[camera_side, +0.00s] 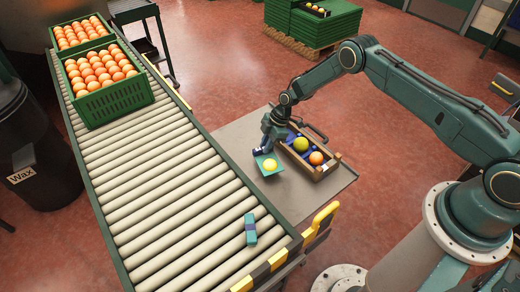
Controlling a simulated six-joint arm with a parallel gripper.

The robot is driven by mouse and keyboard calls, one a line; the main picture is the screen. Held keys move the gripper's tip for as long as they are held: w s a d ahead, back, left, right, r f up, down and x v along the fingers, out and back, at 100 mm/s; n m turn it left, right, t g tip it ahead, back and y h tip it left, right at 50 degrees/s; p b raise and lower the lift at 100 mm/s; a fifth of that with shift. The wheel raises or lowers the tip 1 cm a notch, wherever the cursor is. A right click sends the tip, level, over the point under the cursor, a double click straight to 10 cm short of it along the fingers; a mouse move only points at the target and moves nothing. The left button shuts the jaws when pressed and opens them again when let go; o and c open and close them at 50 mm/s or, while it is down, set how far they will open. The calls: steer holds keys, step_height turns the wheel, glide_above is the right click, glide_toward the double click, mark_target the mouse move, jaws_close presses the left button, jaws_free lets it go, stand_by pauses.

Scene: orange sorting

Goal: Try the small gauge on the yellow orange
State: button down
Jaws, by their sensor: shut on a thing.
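My gripper (266,148) is shut on the small gauge, a teal plate (259,172), and points down over the grey table. The yellow orange (270,165) shows within the plate's outline. From this angle I cannot tell whether the plate is around the orange, above it or touching it. The gripper hides part of the plate's upper edge.
A wooden tray (328,168) beside the gripper holds a yellow-green fruit (301,144) and an orange one (316,158). A teal block (250,228) lies on the roller conveyor (165,190). Green crates of oranges (115,104) stand further up it. The table's front is clear.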

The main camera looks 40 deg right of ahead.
steer(key=shift+r, duration=1.75)
stand_by(0.9)
steer(key=shift+r, duration=2.3)
